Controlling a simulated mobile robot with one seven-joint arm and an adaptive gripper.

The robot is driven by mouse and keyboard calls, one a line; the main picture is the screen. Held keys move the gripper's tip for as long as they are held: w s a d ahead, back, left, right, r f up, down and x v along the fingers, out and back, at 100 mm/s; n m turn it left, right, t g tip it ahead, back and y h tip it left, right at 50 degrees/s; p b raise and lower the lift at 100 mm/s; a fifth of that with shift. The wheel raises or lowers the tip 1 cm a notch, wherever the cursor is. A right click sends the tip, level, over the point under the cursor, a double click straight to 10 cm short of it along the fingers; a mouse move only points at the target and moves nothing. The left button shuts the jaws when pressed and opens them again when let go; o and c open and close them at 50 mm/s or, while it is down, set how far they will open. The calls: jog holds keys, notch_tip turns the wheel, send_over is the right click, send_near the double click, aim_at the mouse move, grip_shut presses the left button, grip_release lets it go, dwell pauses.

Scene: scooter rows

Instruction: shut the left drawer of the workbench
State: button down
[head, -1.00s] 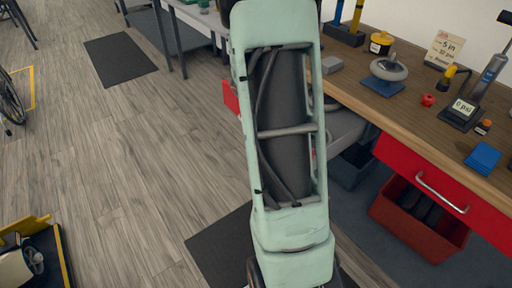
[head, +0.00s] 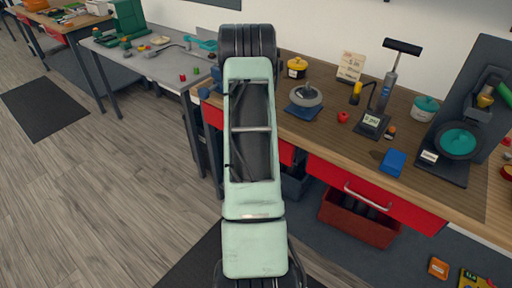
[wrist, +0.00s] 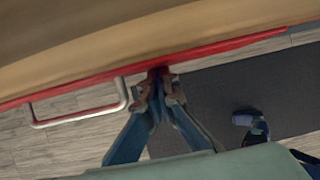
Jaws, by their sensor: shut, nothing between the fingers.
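The workbench (head: 330,130) has a wooden top and red drawer fronts. The left drawer's red front (head: 213,115) shows on both sides of my arm in the head view and lies about in line with the bench's front edge. Its middle is hidden by my arm. In the wrist view a red drawer front (wrist: 220,48) runs along under the wood, with a metal handle (wrist: 75,108) at left. My gripper (wrist: 160,80) is shut and empty, its fingertips at the red front, seemingly touching it. Any remaining small gap is too fine to tell.
The right drawer (head: 375,197) has a metal handle and looks shut. A red bin (head: 355,222) with dark items stands below it. Tools, a pump and a blue box (head: 393,162) are on the top. Open floor (head: 110,190) lies at left.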

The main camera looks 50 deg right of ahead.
jog(key=shift+d+r, duration=0.1)
jog(key=shift+d, duration=1)
jog(key=shift+w+d+r, duration=0.1)
